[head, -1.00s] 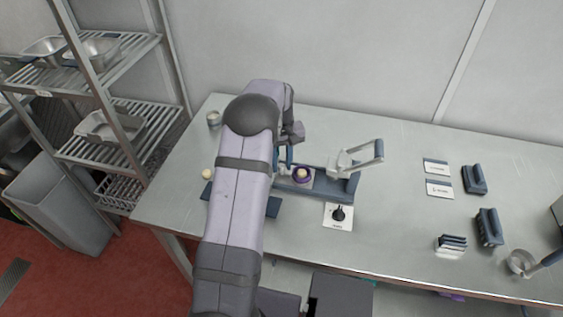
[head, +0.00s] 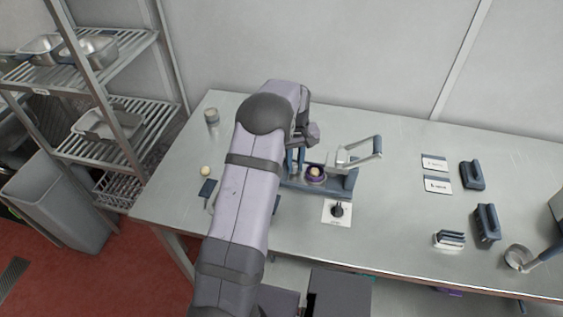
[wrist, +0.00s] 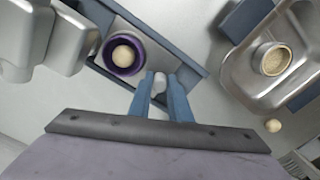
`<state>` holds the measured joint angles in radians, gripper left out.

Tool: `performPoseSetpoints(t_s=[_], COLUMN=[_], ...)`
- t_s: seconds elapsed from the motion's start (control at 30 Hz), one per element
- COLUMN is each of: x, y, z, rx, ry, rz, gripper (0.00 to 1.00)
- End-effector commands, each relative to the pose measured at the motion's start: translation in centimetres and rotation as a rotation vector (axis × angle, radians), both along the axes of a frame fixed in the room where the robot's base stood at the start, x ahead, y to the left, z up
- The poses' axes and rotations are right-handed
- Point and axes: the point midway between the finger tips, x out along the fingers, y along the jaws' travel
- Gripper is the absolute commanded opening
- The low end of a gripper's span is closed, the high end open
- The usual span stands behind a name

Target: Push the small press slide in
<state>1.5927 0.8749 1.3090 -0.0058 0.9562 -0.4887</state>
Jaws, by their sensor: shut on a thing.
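The small press has a blue base (head: 338,187) and a grey head with a lever handle (head: 362,158). In the wrist view its grey head (wrist: 72,45) is at the upper left. A purple ring (head: 315,180) with a pale ball (head: 316,171) in it sits on the slide, just left of the press head and not under it. The ring also shows in the wrist view (wrist: 110,66). My gripper (wrist: 160,88) is shut on the slide's small grey knob (wrist: 159,82), at the end away from the press head. My arm hides part of the base in the head view.
A dial on a white plate (head: 337,212) lies in front of the press. A metal tray (wrist: 235,80) holds a round cup (wrist: 272,58). A loose pale ball (head: 205,171) and a can (head: 212,117) are on the left. Cards (head: 437,184) and blue-handled tools (head: 472,176) lie right.

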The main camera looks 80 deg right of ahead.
Motion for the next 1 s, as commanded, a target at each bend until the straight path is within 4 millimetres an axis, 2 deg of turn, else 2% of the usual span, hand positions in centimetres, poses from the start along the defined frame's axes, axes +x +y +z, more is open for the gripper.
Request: performPoseSetpoints(t_s=[0.03, 0.1, 0.2, 0.3, 0.57, 0.6, 0.63, 1.0], x=[-1.7, -3.3, -4.9, -5.6, -5.8, -5.8, -5.8, -5.6], y=[-0.1, -0.1, -0.1, -0.1, -0.1, -0.1, -0.1, -0.1], z=[0.0, 0.0, 0.1, 0.1, 0.2, 0.2, 0.2, 0.1], rx=[-0.003, -0.004, -0.004, -0.005, -0.005, -0.005, -0.006, -0.003], ry=[0.002, 0.003, 0.002, 0.003, 0.006, 0.006, 0.006, 0.003], rz=[-0.006, -0.005, -0.002, 0.000, 0.002, 0.002, 0.001, 0.001], gripper=[0.00, 0.00, 0.00, 0.00, 0.00, 0.22, 0.26, 0.26])
